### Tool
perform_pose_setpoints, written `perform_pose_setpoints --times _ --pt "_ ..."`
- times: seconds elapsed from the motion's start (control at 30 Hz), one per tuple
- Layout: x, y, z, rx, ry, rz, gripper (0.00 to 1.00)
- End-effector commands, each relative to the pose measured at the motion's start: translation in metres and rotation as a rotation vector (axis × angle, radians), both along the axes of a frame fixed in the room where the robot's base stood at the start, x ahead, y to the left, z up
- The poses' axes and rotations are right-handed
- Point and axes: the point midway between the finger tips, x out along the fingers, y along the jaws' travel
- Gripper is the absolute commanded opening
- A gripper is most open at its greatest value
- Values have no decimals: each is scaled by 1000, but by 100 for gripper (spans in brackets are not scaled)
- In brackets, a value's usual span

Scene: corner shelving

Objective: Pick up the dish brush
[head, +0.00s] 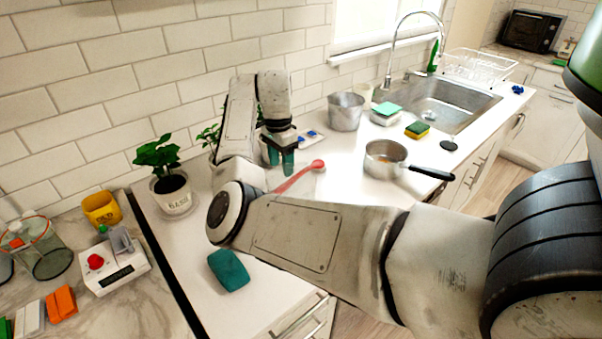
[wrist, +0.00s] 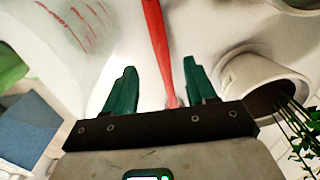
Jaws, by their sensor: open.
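A red long-handled tool, which looks like the dish brush (head: 298,178), lies on the white counter in the head view, its rounded end toward the right. In the wrist view the red handle (wrist: 158,42) runs up and down between my two green fingers. My gripper (head: 280,160) points down at the counter, close to the red tool. In the wrist view my gripper (wrist: 160,72) is open, with a gap between each fingertip and the handle. My arm hides part of the tool's left end in the head view.
A potted basil (head: 172,197) stands left of my gripper; a white pot (wrist: 262,72) shows close by in the wrist view. A metal canister (head: 345,111) and a saucepan (head: 385,157) stand to the right. A teal block (head: 229,270) lies nearer the front. The sink (head: 440,100) is further right.

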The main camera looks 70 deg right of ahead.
Motion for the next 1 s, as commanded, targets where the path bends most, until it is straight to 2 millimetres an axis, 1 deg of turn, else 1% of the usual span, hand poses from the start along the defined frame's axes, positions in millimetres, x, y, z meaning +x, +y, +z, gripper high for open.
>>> perform_pose_setpoints --times 0.1,0.37,0.53,0.63,0.73,0.93,1.0 --pt "0 1 -15 1 2 1 56" --pt "1 2 -35 3 1 3 56" --pt "1 3 -60 3 1 3 56" --pt "1 3 -71 1 0 2 56" --pt "0 3 -76 1 -1 1 56" --pt "0 3 -77 0 -1 1 56" --pt "0 3 -77 0 -1 1 50"
